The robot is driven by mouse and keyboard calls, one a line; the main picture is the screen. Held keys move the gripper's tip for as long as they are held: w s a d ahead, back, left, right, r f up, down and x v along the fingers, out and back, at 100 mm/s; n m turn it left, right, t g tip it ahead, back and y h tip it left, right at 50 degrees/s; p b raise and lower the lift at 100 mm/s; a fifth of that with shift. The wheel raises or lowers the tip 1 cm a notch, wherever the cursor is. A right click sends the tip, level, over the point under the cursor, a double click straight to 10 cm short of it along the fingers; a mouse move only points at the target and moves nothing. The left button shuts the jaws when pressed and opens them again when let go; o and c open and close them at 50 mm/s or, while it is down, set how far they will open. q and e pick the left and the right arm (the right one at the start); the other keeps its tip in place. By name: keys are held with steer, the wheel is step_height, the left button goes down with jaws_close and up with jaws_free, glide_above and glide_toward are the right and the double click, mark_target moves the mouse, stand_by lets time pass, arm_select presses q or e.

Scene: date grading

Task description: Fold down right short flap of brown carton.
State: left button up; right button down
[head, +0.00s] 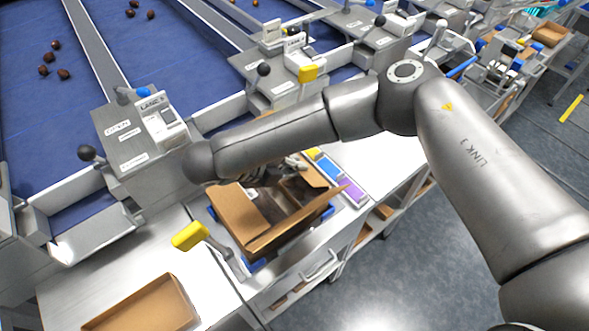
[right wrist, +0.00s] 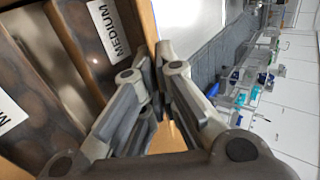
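The brown carton (head: 238,208) stands open on the bench in the head view. A broad flap panel lies across its left part, and a long near flap (head: 297,218) slants outward. A brown panel stands at its right end (head: 313,174); I cannot tell clearly which flap this is. My right gripper (head: 292,164) is over the carton's far right part, partly hidden by my forearm. In the right wrist view its fingers (right wrist: 159,60) converge and look shut, close to a cardboard edge (right wrist: 148,20). Cardboard shows between the finger links. My left gripper is out of view.
Labelled dark packs (right wrist: 92,42) lie inside the carton. A yellow-handled lever (head: 190,236) stands at its near left, and a shallow brown tray (head: 150,306) lies farther left. Blue, yellow and purple blocks (head: 350,191) line the right side. Lane control boxes (head: 140,140) stand behind.

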steer(key=b, duration=0.1)
steer(key=f+h+b, duration=0.1)
steer(key=b, duration=0.1)
steer(key=shift+s+a+f+t, duration=0.1)
steer(key=shift+s+a+t, duration=0.05)
steer(key=shift+a+t, duration=0.2)
steer(key=shift+s+a+t+h+b, duration=0.1)
steer(key=shift+t+h+b, duration=0.35)
steer(key=shift+h+b, duration=0.2)
steer(key=c, duration=1.7)
jaws_free()
step_height(320, 180, up, 10)
